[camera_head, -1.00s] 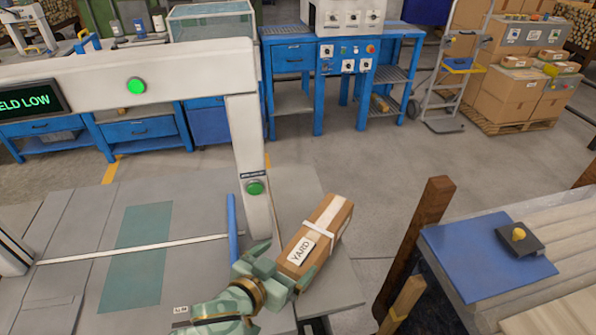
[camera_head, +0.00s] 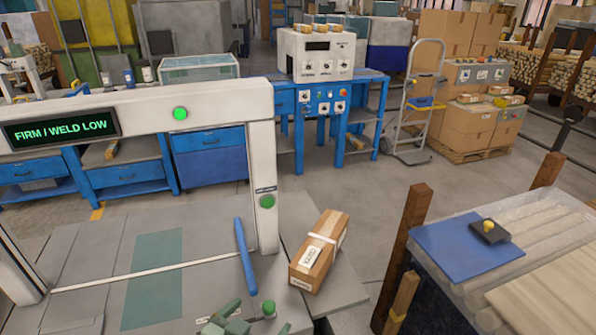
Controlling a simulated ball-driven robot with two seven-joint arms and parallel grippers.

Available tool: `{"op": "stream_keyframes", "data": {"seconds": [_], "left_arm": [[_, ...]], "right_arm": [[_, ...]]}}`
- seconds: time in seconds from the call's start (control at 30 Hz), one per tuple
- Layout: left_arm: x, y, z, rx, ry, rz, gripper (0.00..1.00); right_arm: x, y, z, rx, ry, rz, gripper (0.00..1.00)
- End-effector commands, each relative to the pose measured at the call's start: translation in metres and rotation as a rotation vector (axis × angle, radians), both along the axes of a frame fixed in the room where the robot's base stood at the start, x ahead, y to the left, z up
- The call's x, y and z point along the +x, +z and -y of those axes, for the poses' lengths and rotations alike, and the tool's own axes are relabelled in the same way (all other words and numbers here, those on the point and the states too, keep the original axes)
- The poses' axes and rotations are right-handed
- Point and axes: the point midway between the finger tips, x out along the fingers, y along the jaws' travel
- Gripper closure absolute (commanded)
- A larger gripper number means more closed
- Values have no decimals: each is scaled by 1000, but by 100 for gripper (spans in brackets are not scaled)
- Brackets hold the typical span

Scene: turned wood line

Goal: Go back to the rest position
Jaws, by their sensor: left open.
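My left gripper (camera_head: 246,322) shows only in part at the bottom edge of the head view, with its green fingers apart and nothing seen between them. My right gripper is not in view.
A white arch (camera_head: 262,170) with a green light and a sign reading FIRM / WELD LOW spans the table. A blue bar (camera_head: 245,257) lies beside its right leg. A wooden-post stand with a blue mat (camera_head: 450,246) is at the right. Open floor lies beyond.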

Motion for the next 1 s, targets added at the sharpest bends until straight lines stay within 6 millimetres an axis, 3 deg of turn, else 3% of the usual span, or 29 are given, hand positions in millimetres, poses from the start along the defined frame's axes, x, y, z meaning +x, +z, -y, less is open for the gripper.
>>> {"op": "stream_keyframes", "data": {"seconds": [0.37,0.6,0.9,1.0], "left_arm": [[-40,-8,-79,334,139,-105,6],[-85,-14,-143,588,199,-246,6],[-156,-13,-215,874,221,-473,6],[-154,-38,-210,862,188,-504,6]], "right_arm": [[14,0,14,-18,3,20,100],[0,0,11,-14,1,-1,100],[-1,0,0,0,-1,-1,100],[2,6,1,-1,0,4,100]]}}
